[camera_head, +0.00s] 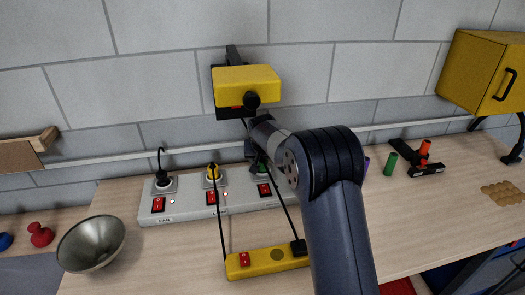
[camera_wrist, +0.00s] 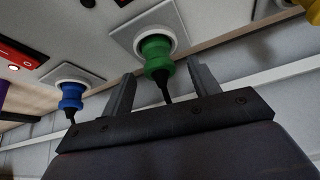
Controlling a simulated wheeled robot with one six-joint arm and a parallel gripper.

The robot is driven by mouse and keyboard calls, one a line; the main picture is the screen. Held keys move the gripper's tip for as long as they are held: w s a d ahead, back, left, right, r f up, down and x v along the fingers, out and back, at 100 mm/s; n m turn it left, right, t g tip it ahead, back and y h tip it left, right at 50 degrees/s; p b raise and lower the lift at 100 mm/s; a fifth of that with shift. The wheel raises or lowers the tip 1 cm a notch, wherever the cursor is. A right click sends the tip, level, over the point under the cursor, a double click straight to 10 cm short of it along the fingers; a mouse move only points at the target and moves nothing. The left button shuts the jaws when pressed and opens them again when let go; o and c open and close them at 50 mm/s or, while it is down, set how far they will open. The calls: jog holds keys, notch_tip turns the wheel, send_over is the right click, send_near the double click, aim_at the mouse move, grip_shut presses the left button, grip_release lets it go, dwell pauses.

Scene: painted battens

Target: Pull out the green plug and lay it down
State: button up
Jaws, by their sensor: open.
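The green plug (camera_wrist: 156,50) sits in a round socket on a white plate in the wrist view, its black cord running down between my fingers. My gripper (camera_wrist: 162,72) is open and empty, with one finger on each side of the plug in the picture and a gap at both sides. In the head view my arm hides most of the green plug and the gripper's fingers.
A blue plug (camera_wrist: 72,96) sits beside the green one. A yellow plug (camera_head: 213,172) and a black plug (camera_head: 162,180) stand in the power strip (camera_head: 185,214). A yellow switch box (camera_head: 268,262) and a metal bowl (camera_head: 91,243) are in front. Bare tabletop (camera_head: 430,215) lies right.

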jog(key=shift+x, duration=1.5)
jog(key=shift+c, duration=0.6)
jog(key=c, duration=1)
jog(key=shift+r+p, duration=0.25)
jog(key=shift+p, duration=0.05)
jog(key=shift+r+p, duration=0.65)
jog(key=shift+r, duration=0.7)
